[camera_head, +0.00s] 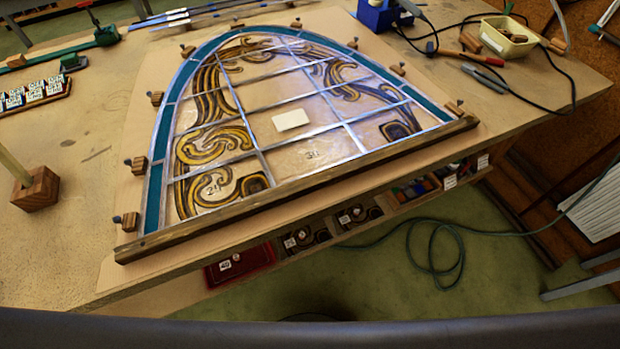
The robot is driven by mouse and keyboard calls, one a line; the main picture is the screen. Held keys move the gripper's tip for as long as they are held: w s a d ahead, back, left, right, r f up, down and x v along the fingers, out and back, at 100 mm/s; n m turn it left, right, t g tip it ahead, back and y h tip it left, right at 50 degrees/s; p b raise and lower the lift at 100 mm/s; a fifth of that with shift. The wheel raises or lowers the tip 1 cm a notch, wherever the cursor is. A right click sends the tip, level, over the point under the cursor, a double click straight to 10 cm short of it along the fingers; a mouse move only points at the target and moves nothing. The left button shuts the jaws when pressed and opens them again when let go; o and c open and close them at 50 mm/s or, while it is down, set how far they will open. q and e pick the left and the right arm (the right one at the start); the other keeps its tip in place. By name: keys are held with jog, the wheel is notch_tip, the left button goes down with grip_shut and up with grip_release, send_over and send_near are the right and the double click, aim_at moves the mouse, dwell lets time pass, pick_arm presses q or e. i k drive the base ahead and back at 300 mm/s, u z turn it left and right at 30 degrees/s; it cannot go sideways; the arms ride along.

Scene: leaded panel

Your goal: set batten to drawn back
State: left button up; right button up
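The batten (300,190) is a long brown wooden strip lying along the straight near edge of the arched leaded panel (275,95). It runs aslant from the lower left to the upper right, close to the table's front edge. It appears to lie against the panel's edge; I cannot tell whether a thin gap is there. The panel has a teal border, brown and yellow scrollwork and grey lead lines. A small pale card (290,120) lies on it. Neither of my grippers is in view.
Small wooden blocks with dark pins, one at the left (127,221), stand around the panel. A wooden block with an upright stick (36,189) is at the left. Tools, a blue stand (378,14) and a cream tray (508,38) are at the back right. Bins sit below the tabletop.

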aim_at(156, 242)
jog(key=u, duration=0.15)
jog(key=k, duration=0.65)
jog(key=u, duration=1)
jog(key=k, duration=0.85)
jog(key=u, duration=0.9)
